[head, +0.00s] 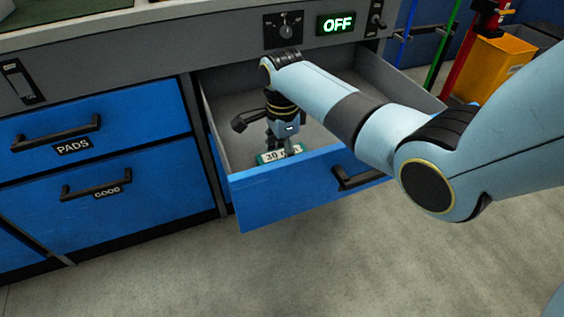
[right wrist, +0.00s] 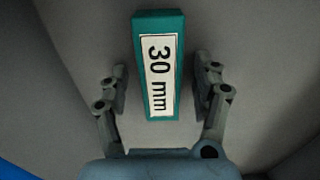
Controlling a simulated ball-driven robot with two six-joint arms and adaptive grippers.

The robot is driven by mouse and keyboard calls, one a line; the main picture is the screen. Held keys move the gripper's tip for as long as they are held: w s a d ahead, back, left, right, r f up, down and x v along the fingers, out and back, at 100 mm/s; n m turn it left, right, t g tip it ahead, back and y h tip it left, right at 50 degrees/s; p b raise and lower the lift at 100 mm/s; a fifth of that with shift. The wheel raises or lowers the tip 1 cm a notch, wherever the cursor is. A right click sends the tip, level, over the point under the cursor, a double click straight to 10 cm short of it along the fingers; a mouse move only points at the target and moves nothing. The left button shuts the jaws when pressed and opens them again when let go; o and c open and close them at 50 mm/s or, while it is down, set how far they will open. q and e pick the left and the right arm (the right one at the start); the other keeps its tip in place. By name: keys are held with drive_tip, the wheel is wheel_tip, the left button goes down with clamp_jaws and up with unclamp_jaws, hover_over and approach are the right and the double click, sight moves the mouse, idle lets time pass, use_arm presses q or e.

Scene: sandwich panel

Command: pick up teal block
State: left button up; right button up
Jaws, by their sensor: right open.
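The teal block (head: 270,157) lies inside the open drawer, close to its front panel. In the right wrist view the teal block (right wrist: 159,65) has a white label reading "30 mm". My right gripper (head: 282,147) reaches down into the drawer over the block. In the right wrist view my right gripper (right wrist: 160,90) is open, with one finger on each side of the block's near part and a gap on both sides. Part of the block is hidden behind the gripper in the head view. My left gripper is out of view.
The open drawer (head: 290,190) has a blue front with a dark handle. Closed blue drawers labelled PADS (head: 95,125) and GOOD (head: 110,205) are at the left. A panel above shows a lit OFF sign (head: 336,23). A yellow bin (head: 492,70) stands at the back right.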

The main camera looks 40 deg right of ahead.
drive_tip(key=c, duration=1.3)
